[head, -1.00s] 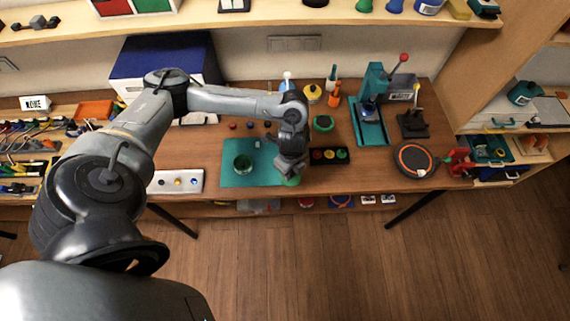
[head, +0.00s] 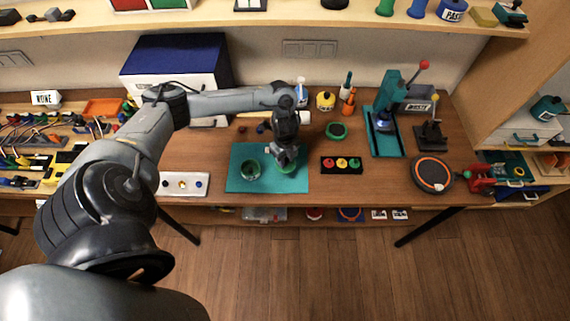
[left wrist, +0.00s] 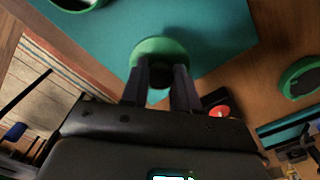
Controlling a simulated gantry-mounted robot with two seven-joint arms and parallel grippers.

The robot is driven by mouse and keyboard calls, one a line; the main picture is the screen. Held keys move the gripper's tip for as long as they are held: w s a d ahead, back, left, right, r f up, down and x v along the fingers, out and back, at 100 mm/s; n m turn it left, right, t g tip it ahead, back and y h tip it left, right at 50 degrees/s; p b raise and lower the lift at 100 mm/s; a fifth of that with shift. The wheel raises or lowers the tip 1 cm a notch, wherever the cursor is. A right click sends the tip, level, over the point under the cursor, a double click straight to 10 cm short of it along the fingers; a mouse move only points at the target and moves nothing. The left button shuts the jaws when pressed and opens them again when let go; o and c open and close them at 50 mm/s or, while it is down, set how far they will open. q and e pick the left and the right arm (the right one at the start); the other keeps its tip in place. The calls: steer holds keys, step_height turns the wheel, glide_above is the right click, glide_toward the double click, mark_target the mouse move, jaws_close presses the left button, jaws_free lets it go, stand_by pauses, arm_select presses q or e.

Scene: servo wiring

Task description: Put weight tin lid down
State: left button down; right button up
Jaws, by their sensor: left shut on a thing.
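My left gripper (left wrist: 160,88) is shut on the dark knob of the green round weight tin lid (left wrist: 160,47). In the head view the left gripper (head: 286,157) points down, with the lid (head: 288,169) under it, over the right part of the teal mat (head: 240,186). The lid looks level and close to the mat; I cannot tell whether it touches. The open green weight tin (head: 250,177) stands on the mat to the left of the lid. Its rim (left wrist: 80,6) is cut off at the top of the left wrist view. My right gripper is not in view.
A white panel with knobs (head: 184,184) is left of the mat. A teal press (head: 386,130) stands further right.

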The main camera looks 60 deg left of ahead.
arm_select(q)
step_height(320, 180, down, 4)
steer(key=shift+r, duration=0.15)
stand_by(0.3)
steer(key=c, duration=0.8)
jaws_free()
steer(key=shift+c, duration=0.2)
